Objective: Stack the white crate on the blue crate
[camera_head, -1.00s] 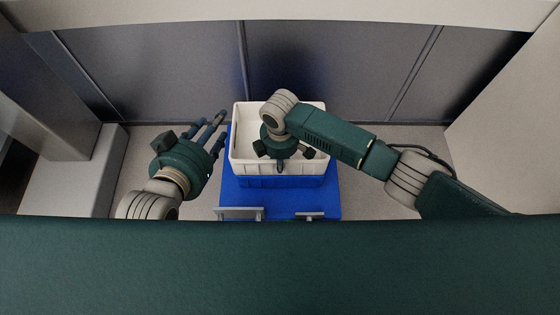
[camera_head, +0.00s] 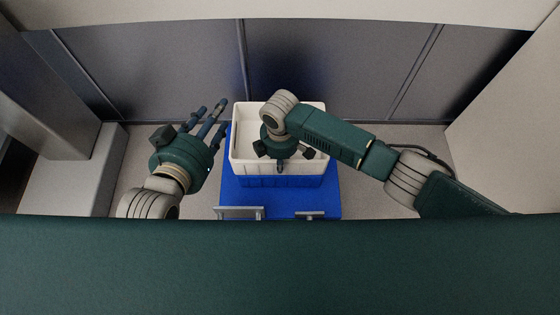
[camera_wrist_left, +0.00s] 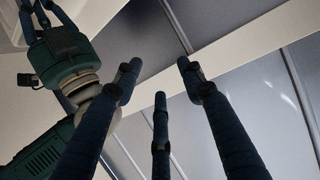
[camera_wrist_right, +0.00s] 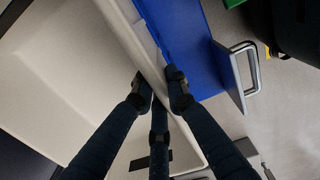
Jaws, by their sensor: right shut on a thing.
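The white crate (camera_head: 250,166) sits directly over the blue crate (camera_head: 312,181), which shows only as a strip below its front wall. The two look aligned; whether they touch cannot be told. My right gripper (camera_head: 281,164) is over the front of the white crate and shut on its wall. The right wrist view shows the fingers (camera_wrist_right: 158,85) on both sides of the white crate's wall (camera_wrist_right: 122,35). My left gripper (camera_head: 208,118) is open and empty, just left of the crates. Its spread fingers (camera_wrist_left: 160,90) also show in the left wrist view.
A blue platform (camera_head: 285,203) with metal handles (camera_head: 238,213) lies under the crates. Grey panels (camera_head: 340,70) stand close behind. A pale ledge (camera_head: 75,170) is at the left, and open floor lies on both sides of the platform.

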